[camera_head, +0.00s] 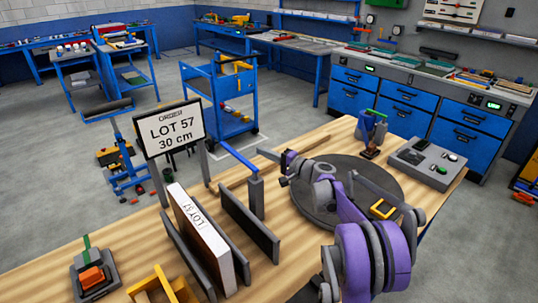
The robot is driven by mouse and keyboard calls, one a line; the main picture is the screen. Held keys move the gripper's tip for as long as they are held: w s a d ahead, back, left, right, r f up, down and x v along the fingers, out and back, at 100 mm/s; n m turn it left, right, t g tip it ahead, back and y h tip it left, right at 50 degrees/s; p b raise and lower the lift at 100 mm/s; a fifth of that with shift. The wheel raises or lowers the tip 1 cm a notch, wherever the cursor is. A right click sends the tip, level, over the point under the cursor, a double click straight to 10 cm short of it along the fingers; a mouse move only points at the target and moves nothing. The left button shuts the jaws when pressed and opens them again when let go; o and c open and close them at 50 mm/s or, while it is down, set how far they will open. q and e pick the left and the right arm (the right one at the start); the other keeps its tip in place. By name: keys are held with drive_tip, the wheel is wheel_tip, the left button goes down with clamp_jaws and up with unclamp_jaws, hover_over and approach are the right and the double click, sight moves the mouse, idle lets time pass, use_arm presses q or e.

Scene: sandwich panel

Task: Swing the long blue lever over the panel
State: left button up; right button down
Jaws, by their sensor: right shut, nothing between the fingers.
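The long blue lever (238,156) joins the top of a dark upright post (257,196) and extends up and left, its far end beside the sign. The panel (204,239), white with a brown edge and marked LOT 57, stands on edge between dark grey upright plates (250,228). The lever lies beyond the panel, not across it. My right gripper (287,177), at the end of my purple and grey arm, is shut and empty, to the right of the post and apart from the lever. My left gripper is not in view.
A sign (172,130) reading LOT 57, 30 cm stands at the wooden table's far edge. A dark round disc (310,208) lies under my right arm.

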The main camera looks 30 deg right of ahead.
drive_tip(key=w+a, duration=0.4)
drive_tip(key=a, duration=0.1)
drive_tip(key=shift+a+p, duration=0.4)
drive_tip(key=shift+p, duration=0.05)
drive_tip(key=shift+a, duration=0.2)
